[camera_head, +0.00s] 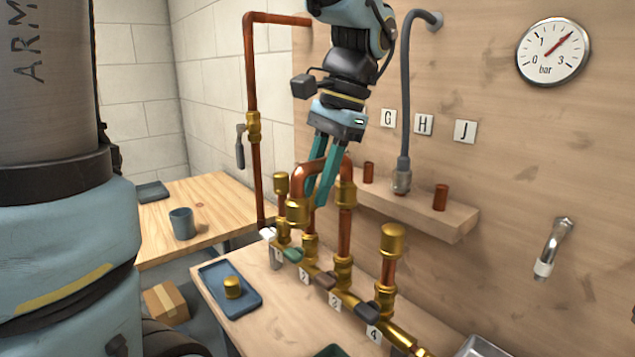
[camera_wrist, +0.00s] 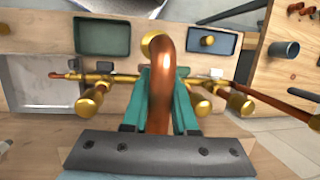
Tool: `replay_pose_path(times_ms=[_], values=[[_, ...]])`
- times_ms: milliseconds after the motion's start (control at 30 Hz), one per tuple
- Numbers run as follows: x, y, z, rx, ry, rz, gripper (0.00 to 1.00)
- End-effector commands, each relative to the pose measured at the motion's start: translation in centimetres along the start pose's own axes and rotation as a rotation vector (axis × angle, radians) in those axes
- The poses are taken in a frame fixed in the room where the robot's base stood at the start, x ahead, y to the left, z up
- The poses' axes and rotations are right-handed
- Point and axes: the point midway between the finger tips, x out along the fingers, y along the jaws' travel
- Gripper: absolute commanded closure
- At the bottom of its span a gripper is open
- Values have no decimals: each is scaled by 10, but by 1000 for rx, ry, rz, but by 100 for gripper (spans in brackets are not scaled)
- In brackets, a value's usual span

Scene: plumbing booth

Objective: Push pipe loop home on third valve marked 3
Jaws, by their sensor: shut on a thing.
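My gripper (camera_head: 323,172) is shut on the copper pipe loop (camera_head: 325,168), a U-bend with brass sockets at its ends. In the wrist view the loop (camera_wrist: 161,90) lies between the teal fingers (camera_wrist: 160,105). The loop's right leg (camera_head: 346,193) is in line with the copper riser (camera_head: 344,236) of the third valve, marked 3 (camera_head: 335,301). I cannot tell how far its socket sits on that riser. The left brass end (camera_head: 297,213) hangs in front of the riser of valve 2. In the wrist view one brass end (camera_wrist: 152,42) points away from the manifold.
Capped risers stand at valve 1 (camera_head: 281,187) and valve 4 (camera_head: 392,242), beside the loop. A blue tray (camera_head: 246,302) with a brass cap (camera_head: 232,287) lies in front. A wooden shelf (camera_head: 440,222) with copper stubs and a grey hose (camera_head: 405,90) is behind.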

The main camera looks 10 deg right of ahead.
Motion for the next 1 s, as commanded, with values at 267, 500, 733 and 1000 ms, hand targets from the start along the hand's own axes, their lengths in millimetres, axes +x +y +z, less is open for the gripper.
replay_pose_path(times_ms=[267,500,733,1000], values=[[2,0,0,0,0,0,100],[8,1,-2,0,0,0,100],[13,2,-3,0,0,0,100],[19,3,-5,0,-1,0,100]])
